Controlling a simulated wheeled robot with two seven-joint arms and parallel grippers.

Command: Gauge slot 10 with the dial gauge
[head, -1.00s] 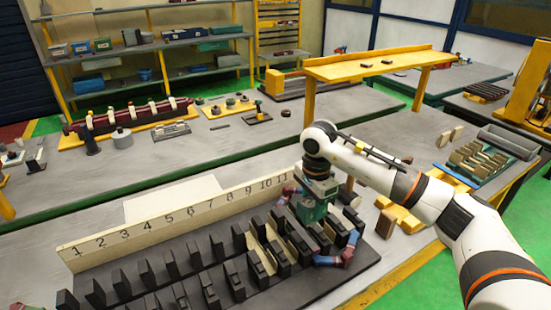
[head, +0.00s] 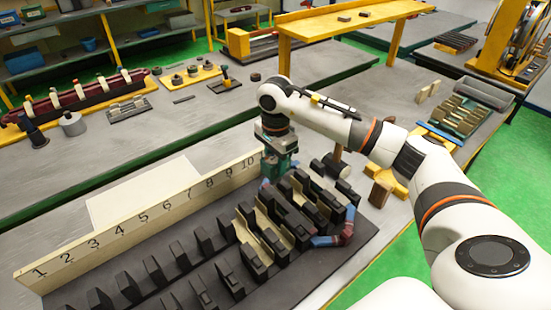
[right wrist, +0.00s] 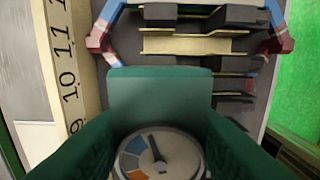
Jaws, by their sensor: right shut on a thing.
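My right gripper (head: 277,158) is over the far end of the stator block (head: 80,290), just right of the number 10 on the cream number board (head: 150,212). In the right wrist view its green jaws are shut on the dial gauge (right wrist: 160,155), whose round face and needle show. The number 10 (right wrist: 68,88) is left of the jaws. The jaws hide the slot mouth beside it, and I cannot tell whether the gauge touches the block. A cream-lined slot (right wrist: 190,42) shows beyond them. My left gripper is out of view.
Red and blue coil ends (head: 335,238) stick out at the block's near right side, close to the gripper's path. A yellow raised shelf (head: 350,22) stands behind. A mallet-like tool (head: 337,165) is right of the block. The bench left of the number board is mostly clear.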

